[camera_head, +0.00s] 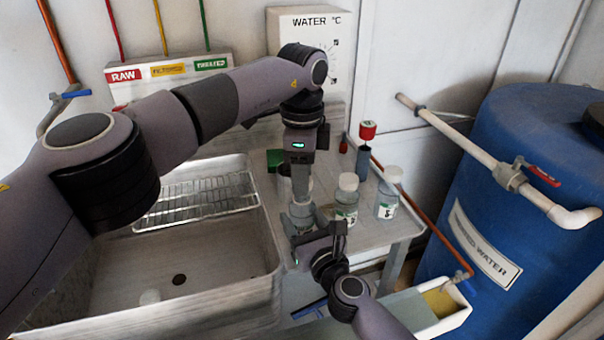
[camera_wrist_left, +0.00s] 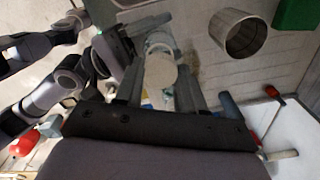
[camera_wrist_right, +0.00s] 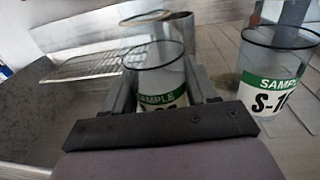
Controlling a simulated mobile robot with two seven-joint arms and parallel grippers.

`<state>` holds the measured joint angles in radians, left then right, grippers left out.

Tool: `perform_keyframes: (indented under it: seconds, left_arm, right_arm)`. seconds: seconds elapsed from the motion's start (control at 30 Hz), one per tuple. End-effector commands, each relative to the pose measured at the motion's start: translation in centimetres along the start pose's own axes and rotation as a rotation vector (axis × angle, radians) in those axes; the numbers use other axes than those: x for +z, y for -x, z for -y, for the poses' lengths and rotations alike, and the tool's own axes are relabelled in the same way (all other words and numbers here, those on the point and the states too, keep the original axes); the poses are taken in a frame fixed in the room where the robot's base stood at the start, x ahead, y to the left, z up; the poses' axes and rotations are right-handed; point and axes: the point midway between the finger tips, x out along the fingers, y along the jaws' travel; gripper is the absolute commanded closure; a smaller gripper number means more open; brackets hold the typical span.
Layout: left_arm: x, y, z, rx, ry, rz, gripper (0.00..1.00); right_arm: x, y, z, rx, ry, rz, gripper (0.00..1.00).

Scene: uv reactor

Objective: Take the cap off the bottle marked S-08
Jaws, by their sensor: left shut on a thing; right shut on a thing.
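A clear sample bottle (camera_wrist_right: 158,85) with a green and white label stands between the fingers of my right gripper (camera_wrist_right: 160,103); its number is mostly hidden by the gripper. In the head view my right gripper (camera_head: 316,228) is shut on this bottle low down from the front. My left gripper (camera_head: 300,192) points down over the same bottle. In the left wrist view its fingers are shut on the round white cap (camera_wrist_left: 161,72). I cannot tell whether the cap still sits on the bottle's neck.
Two white-capped bottles (camera_head: 346,208) (camera_head: 387,205) stand close on the right; the nearer shows S-1 and a cut-off digit (camera_wrist_right: 268,102). A steel cup (camera_wrist_left: 240,33) and a green box (camera_head: 275,160) are near. The sink (camera_head: 215,270) with a wire rack (camera_head: 197,198) lies left.

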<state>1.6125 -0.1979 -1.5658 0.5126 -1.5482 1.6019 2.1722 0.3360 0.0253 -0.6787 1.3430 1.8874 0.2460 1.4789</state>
Motion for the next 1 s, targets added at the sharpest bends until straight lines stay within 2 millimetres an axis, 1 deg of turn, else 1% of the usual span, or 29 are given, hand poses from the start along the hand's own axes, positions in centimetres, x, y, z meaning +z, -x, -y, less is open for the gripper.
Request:
perform_keyframes:
  seconds: [0.13,0.23,0.5,0.73,0.77,0.8,0.83,0.87,1.0]
  left_arm:
    - [0.0,0.0,0.0,0.000,0.000,0.000,0.97]
    - [0.0,0.5,0.0,-0.001,0.000,0.000,0.97]
    - [0.0,3.7,0.0,-0.002,0.001,0.000,0.97]
    - [0.0,4.0,0.0,0.001,0.000,0.000,0.97]
    - [0.0,4.0,0.0,0.001,0.000,0.000,0.97]
    - [0.0,4.0,0.0,0.001,0.000,0.000,0.97]
    - [0.0,4.0,0.0,0.001,0.000,0.000,0.97]
    - [0.0,4.0,0.0,0.001,0.000,0.000,0.97]
    - [0.0,4.0,0.0,0.000,0.000,0.000,0.97]
  right_arm:
    - [-0.1,0.0,0.0,0.001,0.000,-0.001,1.00]
    - [-0.1,0.0,0.0,0.001,0.000,-0.001,1.00]
    - [-0.1,0.0,0.0,0.001,0.000,-0.001,1.00]
    - [-0.1,0.0,0.0,0.001,0.000,-0.001,1.00]
    - [-0.1,0.0,0.0,0.001,0.000,-0.001,0.39]
    - [-0.1,0.0,0.0,0.001,0.000,-0.001,0.26]
    - [-0.1,0.0,0.0,0.000,0.000,-0.001,0.17]
    - [-0.1,0.0,0.0,0.000,0.000,-0.001,0.13]
    - [0.0,0.0,0.0,0.000,0.000,-0.001,0.13]
